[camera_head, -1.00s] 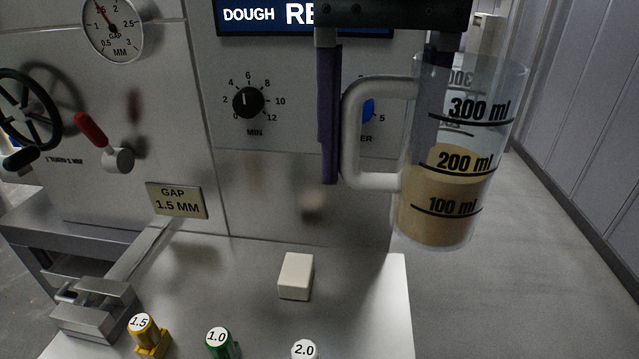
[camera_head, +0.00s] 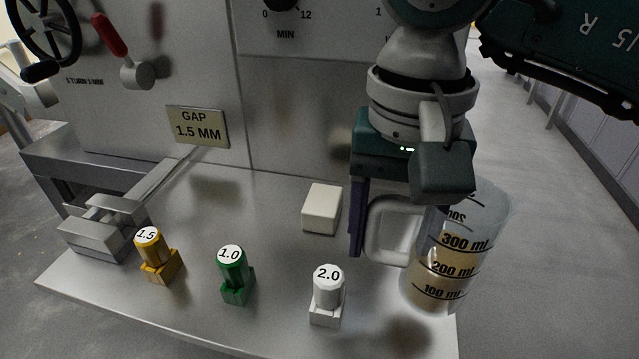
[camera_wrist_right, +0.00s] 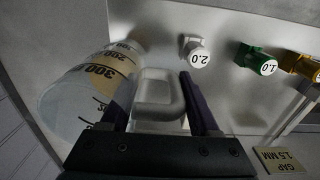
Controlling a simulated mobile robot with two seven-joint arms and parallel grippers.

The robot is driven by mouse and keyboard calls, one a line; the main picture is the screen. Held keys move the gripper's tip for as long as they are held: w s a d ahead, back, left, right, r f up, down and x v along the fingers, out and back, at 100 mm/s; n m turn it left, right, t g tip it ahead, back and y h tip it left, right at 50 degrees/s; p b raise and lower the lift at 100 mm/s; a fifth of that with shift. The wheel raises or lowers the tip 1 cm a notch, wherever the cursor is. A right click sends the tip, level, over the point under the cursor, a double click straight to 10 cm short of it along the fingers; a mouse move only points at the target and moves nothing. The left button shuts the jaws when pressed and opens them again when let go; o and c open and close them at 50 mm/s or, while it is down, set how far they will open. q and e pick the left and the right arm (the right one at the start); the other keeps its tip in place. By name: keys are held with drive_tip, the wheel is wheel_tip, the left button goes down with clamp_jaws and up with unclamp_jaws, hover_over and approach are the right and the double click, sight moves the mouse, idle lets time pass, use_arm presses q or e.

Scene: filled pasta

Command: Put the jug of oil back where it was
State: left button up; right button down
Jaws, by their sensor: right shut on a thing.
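The clear jug of oil (camera_head: 462,243) has ml marks and a tan liquid in its lower part. It hangs slightly tilted near the right edge of the steel worktop (camera_head: 270,190), with a dark shadow on the top below it; I cannot tell whether its base touches. My right gripper (camera_head: 392,215) is shut on the jug's white handle, pointing down. In the right wrist view the handle (camera_wrist_right: 158,97) sits between the two dark fingers, with the jug (camera_wrist_right: 85,90) to the left. My left gripper is not in view.
A white block (camera_head: 322,208) lies left of the handle. Yellow 1.5 (camera_head: 157,257), green 1.0 (camera_head: 234,275) and white 2.0 (camera_head: 327,296) pegs stand along the front. The machine panel with the GAP plate (camera_head: 198,127) rises behind. Floor lies beyond the right edge.

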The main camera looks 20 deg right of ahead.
sight(387, 254)
wheel_tip(387, 254, down, 5)
drive_tip(key=shift+b, duration=0.65)
drive_tip(key=shift+f, duration=0.1)
drive_tip(key=shift+c, duration=2)
unclamp_jaws()
